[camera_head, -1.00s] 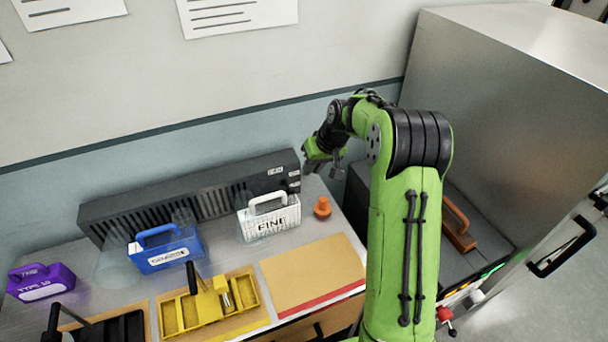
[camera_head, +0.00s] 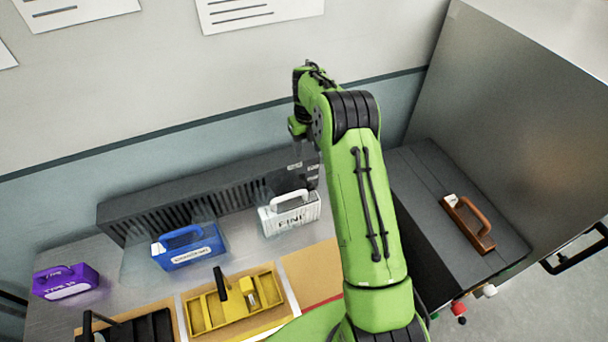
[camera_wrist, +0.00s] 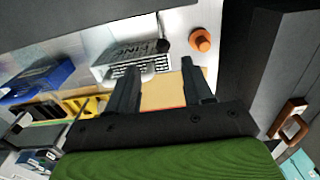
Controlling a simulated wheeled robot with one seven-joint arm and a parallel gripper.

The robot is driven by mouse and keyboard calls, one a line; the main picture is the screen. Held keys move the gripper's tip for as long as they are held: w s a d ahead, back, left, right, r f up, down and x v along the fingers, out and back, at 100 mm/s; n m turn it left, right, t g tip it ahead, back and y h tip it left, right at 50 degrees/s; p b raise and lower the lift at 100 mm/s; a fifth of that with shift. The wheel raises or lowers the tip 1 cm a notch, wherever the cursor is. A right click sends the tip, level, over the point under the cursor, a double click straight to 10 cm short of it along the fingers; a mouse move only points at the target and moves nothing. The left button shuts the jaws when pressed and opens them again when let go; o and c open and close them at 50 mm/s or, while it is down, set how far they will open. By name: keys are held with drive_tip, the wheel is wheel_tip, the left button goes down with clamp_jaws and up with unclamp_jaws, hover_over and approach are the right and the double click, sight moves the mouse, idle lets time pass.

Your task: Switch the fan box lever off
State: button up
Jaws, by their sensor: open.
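The fan box (camera_head: 180,205) is a long dark grey box with a slatted front, lying along the wall at the back of the bench. Its right end, with small pale labels, is partly hidden behind my arm in the head view. My gripper (camera_wrist: 157,78) is open and empty, with two dark fingers apart. In the head view it hangs near the fan box's right end and is mostly hidden. In the wrist view a dark edge of the fan box (camera_wrist: 75,22) crosses the top left. A small black round-ended piece (camera_wrist: 163,45), possibly the lever, shows beyond the fingers; its setting cannot be told.
A white FINE case (camera_head: 290,215), a blue case (camera_head: 188,250) and a purple case (camera_head: 66,284) stand before the fan box. A yellow tray (camera_head: 212,312) lies in front. An orange knob (camera_wrist: 201,41) stands near my fingers. A grey cabinet (camera_head: 500,110) rises at right.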

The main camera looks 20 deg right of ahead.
sight(308, 183)
wheel_tip(308, 183, down, 16)
drive_tip(key=b, duration=0.4)
drive_tip(key=shift+s+r, duration=0.1)
drive_tip(key=shift+s, duration=0.05)
drive_tip(key=shift+r, duration=0.1)
